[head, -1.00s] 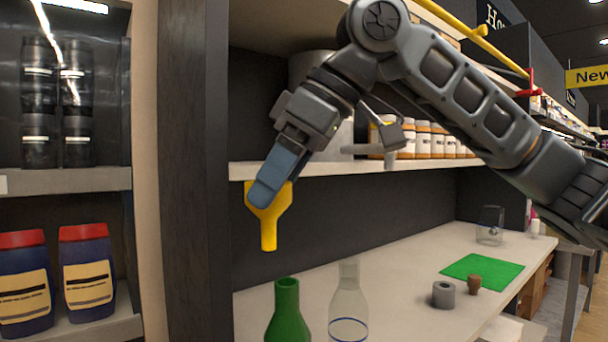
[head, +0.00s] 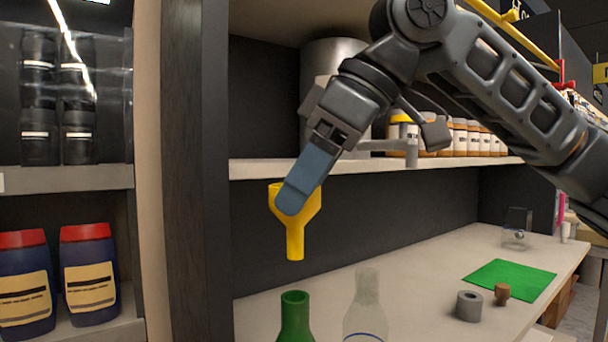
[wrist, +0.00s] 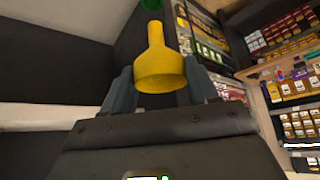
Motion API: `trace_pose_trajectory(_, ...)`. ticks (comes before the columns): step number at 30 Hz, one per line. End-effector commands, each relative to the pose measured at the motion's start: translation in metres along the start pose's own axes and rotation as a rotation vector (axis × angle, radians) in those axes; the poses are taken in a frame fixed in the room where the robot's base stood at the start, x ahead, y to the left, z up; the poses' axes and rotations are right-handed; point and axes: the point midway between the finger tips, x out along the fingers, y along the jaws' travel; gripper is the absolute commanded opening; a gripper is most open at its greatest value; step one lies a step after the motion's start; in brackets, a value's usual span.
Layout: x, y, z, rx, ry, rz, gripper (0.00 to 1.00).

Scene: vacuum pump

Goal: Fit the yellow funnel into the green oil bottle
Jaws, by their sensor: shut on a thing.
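The yellow funnel (head: 296,232) hangs upright with its spout down in my gripper (head: 296,200), which is shut on its wide upper part. In the wrist view the funnel (wrist: 158,66) sits between the two fingers (wrist: 160,88), spout pointing away. The green oil bottle (head: 295,318) stands on the counter with its open neck at the bottom of the head view. The spout tip is above the bottle mouth, apart from it, with a visible gap. A bit of green (wrist: 152,4) shows at the top edge of the wrist view. The bottle's lower body is cut off.
A clear glass bottle (head: 366,310) stands close to the right of the green bottle. A grey ring (head: 468,306), a brown stopper (head: 502,294) and a green mat (head: 510,280) lie farther right on the counter. A shelf edge (head: 400,165) runs behind my gripper.

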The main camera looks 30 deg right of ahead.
Motion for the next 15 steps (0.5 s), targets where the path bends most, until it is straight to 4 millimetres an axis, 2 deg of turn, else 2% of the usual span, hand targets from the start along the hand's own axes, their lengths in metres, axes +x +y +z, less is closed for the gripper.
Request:
trace_pose_trajectory(6, 0.016, 0.0, 0.009, 0.001, 0.001, -0.001, 0.3)
trace_pose_trajectory(15, 0.028, 0.0, 0.018, 0.0, 0.001, 0.0, 0.3)
